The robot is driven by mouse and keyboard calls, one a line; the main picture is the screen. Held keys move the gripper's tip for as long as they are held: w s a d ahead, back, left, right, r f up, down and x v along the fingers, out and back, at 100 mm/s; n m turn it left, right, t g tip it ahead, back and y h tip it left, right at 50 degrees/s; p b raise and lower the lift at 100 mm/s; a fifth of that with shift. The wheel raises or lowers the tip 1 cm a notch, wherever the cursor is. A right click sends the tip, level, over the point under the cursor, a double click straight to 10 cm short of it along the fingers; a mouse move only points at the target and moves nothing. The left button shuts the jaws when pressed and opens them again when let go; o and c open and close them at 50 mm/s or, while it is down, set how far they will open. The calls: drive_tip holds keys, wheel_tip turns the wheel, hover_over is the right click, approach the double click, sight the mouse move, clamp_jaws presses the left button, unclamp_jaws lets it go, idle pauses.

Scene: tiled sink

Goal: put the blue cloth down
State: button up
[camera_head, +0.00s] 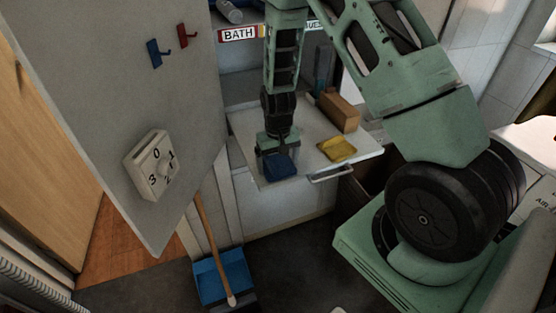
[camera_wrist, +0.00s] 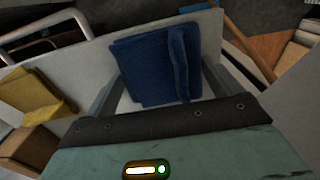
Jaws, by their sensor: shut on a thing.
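The blue cloth (camera_head: 280,166) is folded and sits between the fingers of my gripper (camera_head: 276,152), which points down over the front left part of the white shelf board. In the wrist view, the cloth (camera_wrist: 150,66) lies between the two grey fingers of my gripper (camera_wrist: 160,88), with a raised fold on its right side. My gripper is shut on the cloth. I cannot tell whether the cloth's underside touches the board.
The white board (camera_head: 315,168) has a front handle (camera_head: 331,174). A yellow cloth (camera_head: 337,149) and a brown block (camera_head: 339,112) lie on it, right of my gripper. A grey door panel (camera_head: 150,95) stands open at left. A blue dustpan (camera_head: 224,276) is on the floor.

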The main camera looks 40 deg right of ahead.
sight(278, 163)
drive_tip(key=o, duration=0.7)
drive_tip(key=shift+f, duration=0.1)
drive_tip(key=shift+o, duration=0.2)
wheel_tip(278, 163, up, 12)
drive_tip(key=b, duration=0.2)
drive_tip(key=s+a+r+n+y, duration=0.1)
drive_tip(key=s+a+r+n, duration=0.25)
drive_tip(key=a, duration=0.45)
drive_tip(key=s+a+r+n, duration=0.25)
drive_tip(key=s+a, duration=0.25)
drive_tip(key=a, duration=0.4)
drive_tip(key=s+a+r+n, duration=0.1)
drive_tip(key=s+a+n, duration=0.1)
drive_tip(key=s, duration=0.6)
drive_tip(key=s+a+r+n, duration=0.2)
drive_tip(key=s+a+n, duration=0.1)
drive_tip(key=s+a, duration=0.2)
drive_tip(key=s, duration=0.2)
drive_tip(key=shift+s+a, duration=0.2)
drive_tip(key=shift+s, duration=0.15)
drive_tip(key=shift+r, duration=0.1)
